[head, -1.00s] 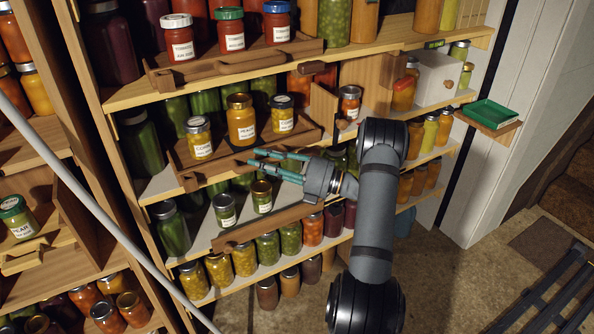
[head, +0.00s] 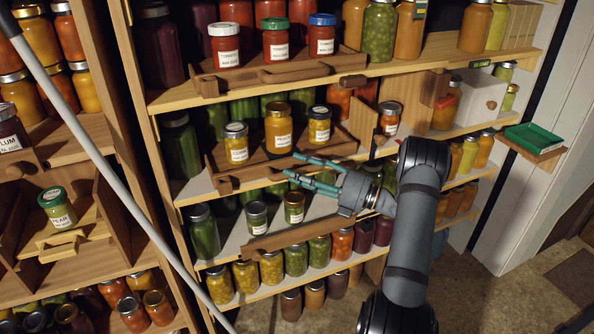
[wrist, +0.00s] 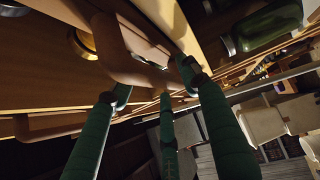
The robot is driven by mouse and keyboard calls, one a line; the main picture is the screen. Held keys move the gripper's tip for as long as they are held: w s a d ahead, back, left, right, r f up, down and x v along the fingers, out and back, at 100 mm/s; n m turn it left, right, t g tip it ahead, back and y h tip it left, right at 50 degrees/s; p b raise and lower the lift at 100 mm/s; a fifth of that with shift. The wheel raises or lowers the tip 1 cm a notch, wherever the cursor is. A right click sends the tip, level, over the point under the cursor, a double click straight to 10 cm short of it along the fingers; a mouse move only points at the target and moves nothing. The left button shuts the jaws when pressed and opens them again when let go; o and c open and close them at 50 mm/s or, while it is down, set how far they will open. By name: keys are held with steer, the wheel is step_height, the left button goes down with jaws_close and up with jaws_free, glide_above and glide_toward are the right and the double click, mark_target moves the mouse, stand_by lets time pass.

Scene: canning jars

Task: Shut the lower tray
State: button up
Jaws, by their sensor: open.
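Three wooden trays show in the head view. The lowest (head: 314,232) carries two small jars (head: 257,217) behind a front rail. The middle tray (head: 222,183) stands out from its shelf with three labelled jars (head: 278,128) on it.
Full jars (head: 270,268) line the shelves closely above and below. A white box (head: 474,97) and a green tray (head: 535,138) are at the right. A second shelf unit with jars (head: 57,205) stands at the left. A pale pole crosses the left foreground. Open floor lies at lower right.

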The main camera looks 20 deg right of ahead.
steer(key=v, duration=1.1)
steer(key=shift+s+d, duration=0.15)
steer(key=shift+d, duration=0.05)
